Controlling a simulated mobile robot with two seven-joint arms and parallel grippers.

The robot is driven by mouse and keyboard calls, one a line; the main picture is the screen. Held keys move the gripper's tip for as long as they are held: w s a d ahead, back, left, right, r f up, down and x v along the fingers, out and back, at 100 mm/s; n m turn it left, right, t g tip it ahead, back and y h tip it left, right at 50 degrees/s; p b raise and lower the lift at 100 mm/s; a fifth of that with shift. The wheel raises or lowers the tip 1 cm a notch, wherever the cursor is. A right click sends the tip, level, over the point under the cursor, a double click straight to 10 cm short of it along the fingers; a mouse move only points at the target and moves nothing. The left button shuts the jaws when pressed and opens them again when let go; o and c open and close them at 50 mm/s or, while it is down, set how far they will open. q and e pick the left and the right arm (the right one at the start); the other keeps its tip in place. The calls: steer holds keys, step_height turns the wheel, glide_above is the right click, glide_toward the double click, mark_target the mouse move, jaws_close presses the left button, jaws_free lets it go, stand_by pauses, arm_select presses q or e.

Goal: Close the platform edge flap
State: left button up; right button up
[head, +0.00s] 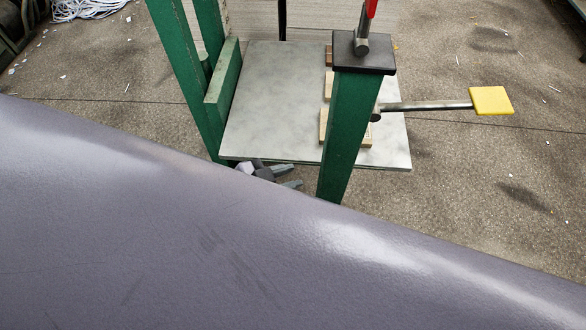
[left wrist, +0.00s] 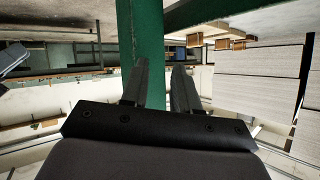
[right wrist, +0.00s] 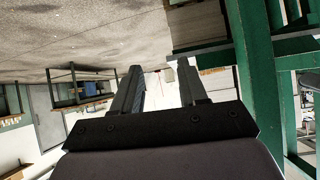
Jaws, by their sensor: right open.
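The platform (head: 270,105) is a flat grey sheet between green posts. A green upright panel (head: 223,85) stands along its left edge; I cannot tell for sure that it is the flap. My left gripper (head: 290,177) is at the platform's near edge, left of the near green post (head: 350,135), its fingers apart and nothing seen between them. In the left wrist view my left gripper (left wrist: 160,75) has a green post (left wrist: 141,35) beyond its fingers. My right gripper (right wrist: 160,80) is open and empty in the right wrist view, left of a green post (right wrist: 255,80). It is hidden in the head view.
A bar with a yellow pad (head: 491,101) sticks out to the right of the near post. A red-handled lever (head: 371,8) stands on the post's dark cap (head: 364,65). Wooden blocks (head: 327,128) lie on the platform. Open floor (head: 480,170) lies to the right.

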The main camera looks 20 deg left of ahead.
arm_select(q)
steer(key=w+a+f+m+g+b, duration=0.3)
steer(key=w+a+f+m+b, duration=0.15)
steer(key=a+m+b, duration=0.2)
steer(key=shift+m, duration=0.55)
steer(key=shift+d+r+x, duration=0.15)
steer(key=shift+r+x, duration=0.05)
steer(key=shift+x, duration=1)
steer(key=shift+d+r+x, duration=0.2)
steer(key=shift+x, duration=0.95)
steer(key=shift+d+r+x, duration=0.15)
steer(key=shift+x, duration=1.05)
steer(key=shift+w, duration=0.15)
jaws_close()
